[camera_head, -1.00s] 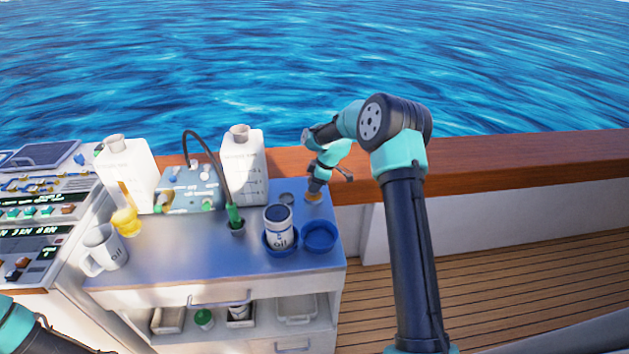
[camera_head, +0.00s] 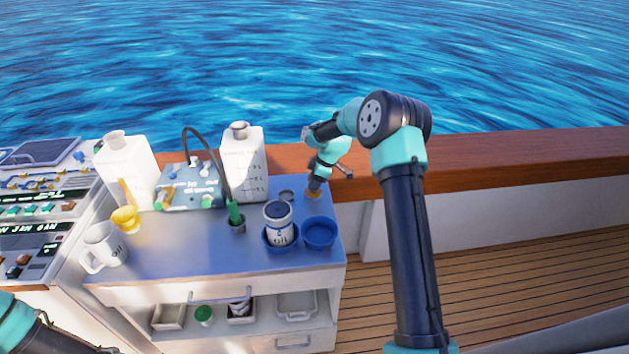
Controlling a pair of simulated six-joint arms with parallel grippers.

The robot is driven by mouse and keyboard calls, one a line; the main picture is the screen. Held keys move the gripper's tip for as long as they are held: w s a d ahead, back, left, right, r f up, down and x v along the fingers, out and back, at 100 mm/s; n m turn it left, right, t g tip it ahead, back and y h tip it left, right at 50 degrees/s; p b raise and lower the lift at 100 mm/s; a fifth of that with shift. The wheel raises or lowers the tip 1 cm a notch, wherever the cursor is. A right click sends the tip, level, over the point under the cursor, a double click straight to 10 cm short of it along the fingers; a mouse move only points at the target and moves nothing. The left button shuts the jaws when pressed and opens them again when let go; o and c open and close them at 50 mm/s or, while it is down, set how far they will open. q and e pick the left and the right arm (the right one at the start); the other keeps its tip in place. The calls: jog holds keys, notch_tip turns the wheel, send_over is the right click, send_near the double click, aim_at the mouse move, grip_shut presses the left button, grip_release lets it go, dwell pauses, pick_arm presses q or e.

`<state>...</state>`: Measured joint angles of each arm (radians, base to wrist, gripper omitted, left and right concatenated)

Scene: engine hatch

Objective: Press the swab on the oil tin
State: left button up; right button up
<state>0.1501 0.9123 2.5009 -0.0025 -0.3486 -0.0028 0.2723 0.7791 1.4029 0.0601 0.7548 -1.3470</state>
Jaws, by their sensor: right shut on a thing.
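The oil tin (camera_head: 279,226), white with a dark top and an "Oil" label, stands upright in a blue dish (camera_head: 268,244) on the grey cabinet top. My right gripper (camera_head: 314,190) points down at the back right of the cabinet top, behind and right of the tin and apart from it. It is shut on a small orange-yellow thing (camera_head: 313,195), likely the swab, mostly hidden by the fingers. This thing is at or just above the cabinet top; I cannot tell which. Of my left arm only a link shows at the bottom left; its fingers are out of view.
An empty-looking blue dish (camera_head: 319,235) sits right of the tin. A green-handled tool with a black hose stands in a small cup (camera_head: 238,226). White jugs (camera_head: 243,165), a yellow funnel-like thing (camera_head: 126,219) and a mug (camera_head: 103,248) stand around. The front middle of the cabinet top is clear.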

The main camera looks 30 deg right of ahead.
aim_at(309, 176)
jog(key=shift+f, duration=0.5)
dwell(1.5)
jog(key=shift+r, duration=0.1)
jog(key=shift+r, duration=3.5)
jog(key=shift+a+m, duration=0.3)
jog(key=shift+a, duration=0.2)
jog(key=a+r+m+t+h, duration=0.1)
jog(key=a+m, duration=0.4)
jog(key=a, duration=0.5)
jog(key=a+r+m+t+h, duration=0.1)
jog(key=a+m, duration=0.4)
jog(key=a, duration=0.6)
notch_tip(309, 176, up, 3)
jog(key=shift+w+f+m+h, duration=0.1)
jog(key=shift+w+m+h, duration=0.25)
jog(key=shift+h, duration=0.45)
